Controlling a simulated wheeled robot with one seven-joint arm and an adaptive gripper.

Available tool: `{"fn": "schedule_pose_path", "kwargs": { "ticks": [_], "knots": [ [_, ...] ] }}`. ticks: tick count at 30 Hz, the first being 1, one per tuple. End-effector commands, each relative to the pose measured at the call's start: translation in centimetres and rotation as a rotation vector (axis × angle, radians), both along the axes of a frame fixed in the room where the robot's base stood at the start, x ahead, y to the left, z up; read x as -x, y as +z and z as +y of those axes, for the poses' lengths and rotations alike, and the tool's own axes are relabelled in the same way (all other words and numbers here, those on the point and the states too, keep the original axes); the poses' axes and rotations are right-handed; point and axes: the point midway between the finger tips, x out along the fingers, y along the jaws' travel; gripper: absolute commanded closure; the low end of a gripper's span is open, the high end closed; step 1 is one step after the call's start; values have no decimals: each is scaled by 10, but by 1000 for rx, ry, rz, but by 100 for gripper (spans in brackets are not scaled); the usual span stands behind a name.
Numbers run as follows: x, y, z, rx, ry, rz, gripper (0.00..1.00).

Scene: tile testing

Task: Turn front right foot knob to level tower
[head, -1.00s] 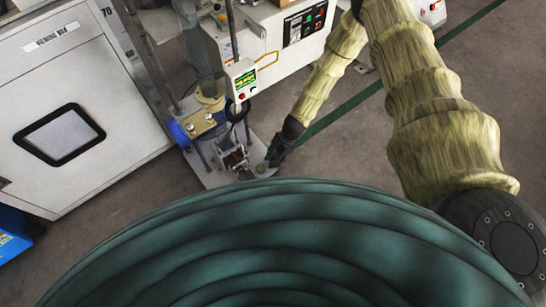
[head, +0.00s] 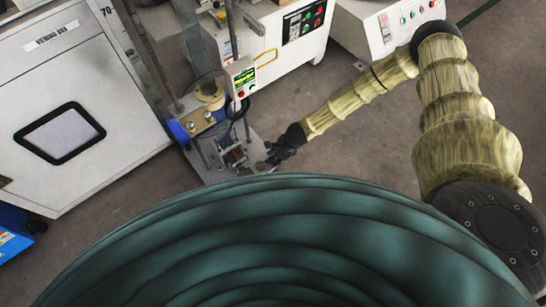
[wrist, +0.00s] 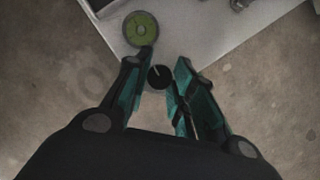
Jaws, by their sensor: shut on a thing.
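The tower (head: 209,122) stands on a grey base plate (head: 203,172) in the head view. A round green bubble level (wrist: 140,28) lies near the plate's corner in the wrist view. The small round black foot knob (wrist: 158,77), with a pale line on it, is at that corner beside the level. My gripper (wrist: 160,68) has one finger on each side of the knob and is shut on it. In the head view my gripper (head: 268,160) is low at the right corner of the plate; the knob itself is too small to make out there.
A hand-held control box (head: 242,77) with a green display hangs by the tower. A white cabinet (head: 70,110) stands left and white machines with buttons (head: 305,25) stand behind. Bare floor (head: 350,140) lies to the right.

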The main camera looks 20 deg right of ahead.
Motion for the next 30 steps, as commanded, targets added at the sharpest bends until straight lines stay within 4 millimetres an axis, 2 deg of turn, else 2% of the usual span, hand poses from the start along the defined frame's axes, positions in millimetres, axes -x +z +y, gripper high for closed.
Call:
{"fn": "schedule_pose_path", "kwargs": {
  "ticks": [1,17,18,21,30],
  "knots": [
    [4,-3,-2,3,-10,7,100],
    [4,-3,-1,3,-28,6,100],
    [4,-3,-1,3,-28,6,70],
    [4,-2,0,2,-27,5,54],
    [1,-1,0,1,-27,2,54]
  ]
}}
